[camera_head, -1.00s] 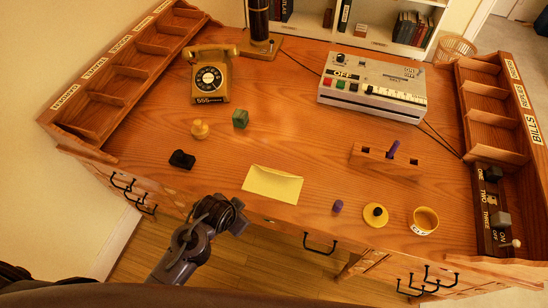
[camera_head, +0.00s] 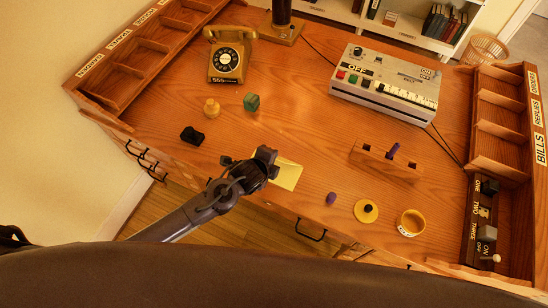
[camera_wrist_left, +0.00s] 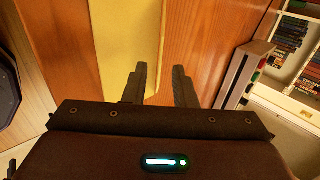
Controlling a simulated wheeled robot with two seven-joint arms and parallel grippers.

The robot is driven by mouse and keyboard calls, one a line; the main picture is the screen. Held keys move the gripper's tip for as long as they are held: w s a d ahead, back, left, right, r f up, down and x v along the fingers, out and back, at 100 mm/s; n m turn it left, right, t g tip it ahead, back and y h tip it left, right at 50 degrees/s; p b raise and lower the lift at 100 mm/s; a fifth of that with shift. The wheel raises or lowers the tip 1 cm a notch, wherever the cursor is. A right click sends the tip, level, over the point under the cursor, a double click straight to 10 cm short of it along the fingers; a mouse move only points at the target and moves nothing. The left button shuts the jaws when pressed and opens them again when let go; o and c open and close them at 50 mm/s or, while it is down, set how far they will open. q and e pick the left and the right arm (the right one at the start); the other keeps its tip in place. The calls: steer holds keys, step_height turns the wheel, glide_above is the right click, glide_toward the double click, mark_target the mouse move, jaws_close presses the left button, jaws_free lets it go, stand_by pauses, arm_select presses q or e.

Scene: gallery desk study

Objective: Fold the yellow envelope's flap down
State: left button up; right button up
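The yellow envelope (camera_head: 289,175) lies on the desk near its front edge. In the head view my left gripper (camera_head: 267,160) and wrist cover its left part, and I cannot tell how the flap lies. In the left wrist view the envelope (camera_wrist_left: 122,35) is a yellow strip beyond the fingers. My left gripper (camera_wrist_left: 160,82) has its two fingers apart with nothing held between them. It is over the envelope's edge; whether it touches is unclear. My right gripper is not in view.
A purple peg (camera_head: 331,198), a yellow disc (camera_head: 367,211) and a yellow ring (camera_head: 411,223) are to the right. A wooden block (camera_head: 386,160) stands behind them.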

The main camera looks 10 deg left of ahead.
arm_select(q)
steer(key=shift+x, duration=1.65)
steer(key=shift+d, duration=0.1)
steer(key=shift+c, duration=0.5)
jaws_close()
